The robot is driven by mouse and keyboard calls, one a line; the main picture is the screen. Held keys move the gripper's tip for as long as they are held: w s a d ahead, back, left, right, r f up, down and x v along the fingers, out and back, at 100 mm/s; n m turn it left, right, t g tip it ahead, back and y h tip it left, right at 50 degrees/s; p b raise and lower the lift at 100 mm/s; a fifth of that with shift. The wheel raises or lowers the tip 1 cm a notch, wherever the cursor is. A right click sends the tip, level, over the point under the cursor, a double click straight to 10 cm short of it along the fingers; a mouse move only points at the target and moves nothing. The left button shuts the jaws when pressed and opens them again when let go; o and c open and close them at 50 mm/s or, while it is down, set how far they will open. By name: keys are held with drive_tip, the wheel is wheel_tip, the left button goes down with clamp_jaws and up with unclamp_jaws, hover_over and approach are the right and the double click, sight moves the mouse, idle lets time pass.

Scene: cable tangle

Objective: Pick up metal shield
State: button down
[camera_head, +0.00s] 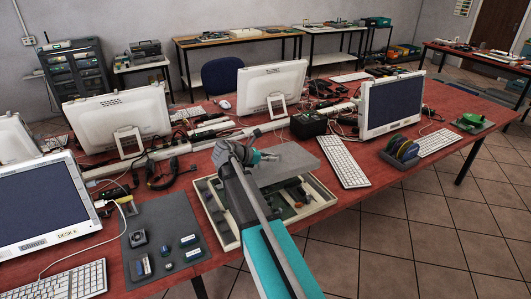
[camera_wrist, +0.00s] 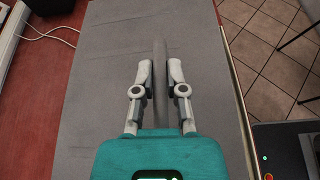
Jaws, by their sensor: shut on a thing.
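The metal shield is a flat grey plate (camera_head: 296,166) over the back right part of an open cream-rimmed case (camera_head: 229,241) on the red table. In the wrist view the shield (camera_wrist: 105,80) fills most of the picture, with a thin upright fin (camera_wrist: 160,60) along its middle. My gripper (camera_head: 264,156) is at the shield's left part; in the wrist view its two fingers (camera_wrist: 160,78) are closed in on either side of the fin. Whether the plate rests on the case or hangs just above it, I cannot tell.
A keyboard (camera_head: 343,161) lies close to the right of the shield. A dark mat (camera_head: 160,215) with small parts lies left of the case. Monitors (camera_head: 118,122) and tangled cables stand behind. The table's front edge runs close by the case, with tiled floor beyond.

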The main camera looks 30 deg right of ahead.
sight(279, 173)
drive_tip(key=s+r, duration=0.1)
drive_tip(key=s, duration=0.1)
drive_tip(key=s+r+p, duration=0.1)
drive_tip(key=s, duration=0.2)
drive_tip(key=s+r+p, duration=0.1)
drive_tip(key=s, duration=0.1)
drive_tip(key=shift+s+r, duration=0.1)
drive_tip(key=shift+s, duration=0.05)
idle(0.5)
drive_tip(key=shift+m+t, duration=0.3)
drive_tip(key=shift+t, duration=0.3)
drive_tip(key=w+f+b, duration=0.1)
drive_tip(key=w, duration=0.3)
drive_tip(key=w+a+f+b, duration=0.1)
drive_tip(key=w+f+b, duration=0.1)
drive_tip(key=w, duration=0.3)
drive_tip(key=w+a+f+b, duration=0.1)
drive_tip(key=w+f+b, duration=0.1)
drive_tip(key=w, duration=0.2)
drive_tip(key=shift+w+f, duration=0.25)
drive_tip(key=shift+w, duration=0.05)
drive_tip(key=shift+f, duration=0.1)
drive_tip(key=shift+f+b, duration=3.7)
drive_tip(key=shift+b, duration=0.15)
drive_tip(key=shift+s, duration=0.1)
drive_tip(key=shift+w, duration=0.5)
drive_tip(key=shift+f+b, duration=0.4)
drive_tip(key=shift+b, duration=0.1)
